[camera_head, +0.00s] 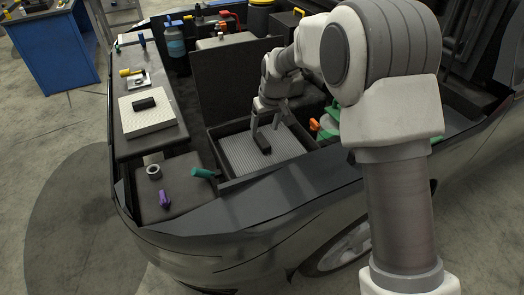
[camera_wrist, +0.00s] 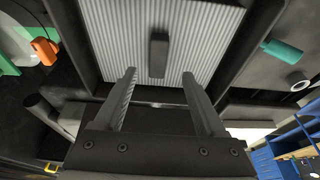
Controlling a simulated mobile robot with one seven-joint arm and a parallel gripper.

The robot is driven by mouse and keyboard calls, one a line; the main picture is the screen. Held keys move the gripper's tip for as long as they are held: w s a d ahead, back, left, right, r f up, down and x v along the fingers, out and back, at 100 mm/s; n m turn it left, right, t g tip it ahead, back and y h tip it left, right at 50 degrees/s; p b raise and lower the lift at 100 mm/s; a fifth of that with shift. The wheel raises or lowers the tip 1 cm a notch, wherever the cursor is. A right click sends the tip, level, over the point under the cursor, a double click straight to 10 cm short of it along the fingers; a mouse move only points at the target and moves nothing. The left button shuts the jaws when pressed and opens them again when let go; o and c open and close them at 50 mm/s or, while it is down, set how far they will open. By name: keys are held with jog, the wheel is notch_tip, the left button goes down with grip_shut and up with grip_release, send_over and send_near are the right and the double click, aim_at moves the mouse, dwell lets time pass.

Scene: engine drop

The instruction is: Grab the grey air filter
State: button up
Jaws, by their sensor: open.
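The grey air filter (camera_head: 238,157) is a flat, ribbed panel lying in a dark open box in the engine bay. A small black block-shaped handle (camera_head: 265,144) stands up from its surface. In the wrist view the ribbed filter (camera_wrist: 115,40) fills the upper middle, with the black handle (camera_wrist: 158,55) near its centre. My gripper (camera_head: 264,141) is above the filter, close to the handle. In the wrist view my gripper (camera_wrist: 158,78) is open, its two fingers apart on either side of the handle's line. Nothing is between the fingers, and they look apart from the handle.
The dark box wall (camera_head: 225,178) surrounds the filter. A raised dark panel (camera_head: 224,85) stands behind it. A green-handled tool (camera_head: 203,173), a purple item (camera_head: 166,199) and a grey ring (camera_head: 154,171) lie to the left. An orange part (camera_wrist: 46,50) is beside the box.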

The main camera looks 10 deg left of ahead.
aim_at(262, 140)
jog(key=shift+b+x, duration=0.7)
jog(key=shift+x, duration=2.9)
jog(key=shift+w+r, duration=0.1)
jog(key=shift+w, duration=0.05)
jog(key=shift+c, duration=0.3)
grip_shut()
